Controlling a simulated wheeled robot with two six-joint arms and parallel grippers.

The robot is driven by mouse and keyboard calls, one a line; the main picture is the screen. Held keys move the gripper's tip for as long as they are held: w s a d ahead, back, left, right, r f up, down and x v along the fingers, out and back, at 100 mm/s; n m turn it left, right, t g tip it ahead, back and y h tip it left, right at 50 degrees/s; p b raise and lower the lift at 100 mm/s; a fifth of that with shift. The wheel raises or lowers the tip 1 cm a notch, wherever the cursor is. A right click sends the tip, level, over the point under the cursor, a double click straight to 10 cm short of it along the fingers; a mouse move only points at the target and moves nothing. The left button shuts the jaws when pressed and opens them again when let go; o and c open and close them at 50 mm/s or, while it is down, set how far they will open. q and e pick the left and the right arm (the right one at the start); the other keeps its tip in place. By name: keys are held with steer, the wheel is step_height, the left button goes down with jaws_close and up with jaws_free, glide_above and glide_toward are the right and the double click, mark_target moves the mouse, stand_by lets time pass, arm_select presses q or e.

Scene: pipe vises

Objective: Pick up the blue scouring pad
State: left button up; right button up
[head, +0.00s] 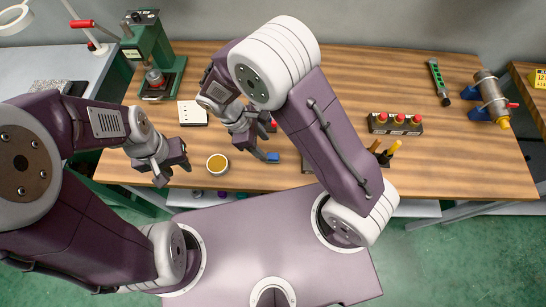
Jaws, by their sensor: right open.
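A small blue pad (273,157), which looks like the scouring pad, lies on the wooden workbench (330,75) near its front edge. My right gripper (257,152) is open just to the left of the pad, pointing down toward the bench. One of its fingers is very close to the pad; I cannot tell if they touch. The pad looks partly hidden by that finger. My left gripper (174,171) hangs at the front left of the bench, its fingers apart and with nothing visible between them.
A round tin (217,164) stands between my grippers. A white block with holes (192,113) and a green press (155,55) are at the left. A box with red buttons (395,123), yellow-handled tools (391,149) and a metal cylinder (491,92) are at the right.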

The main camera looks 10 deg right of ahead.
mark_target(272, 156)
steer(key=shift+w+a+f, duration=0.1)
steer(key=shift+w+f, duration=0.05)
steer(key=shift+f, duration=0.8)
steer(key=d+f, duration=0.1)
steer(key=s+d+f, duration=0.1)
steer(key=f, duration=0.1)
steer(key=shift+d+f, duration=0.25)
steer(key=shift+f, duration=0.05)
steer(key=shift+w+f+p, duration=0.1)
steer(key=shift+f+p, duration=0.2)
steer(key=shift+f, duration=0.15)
jaws_close()
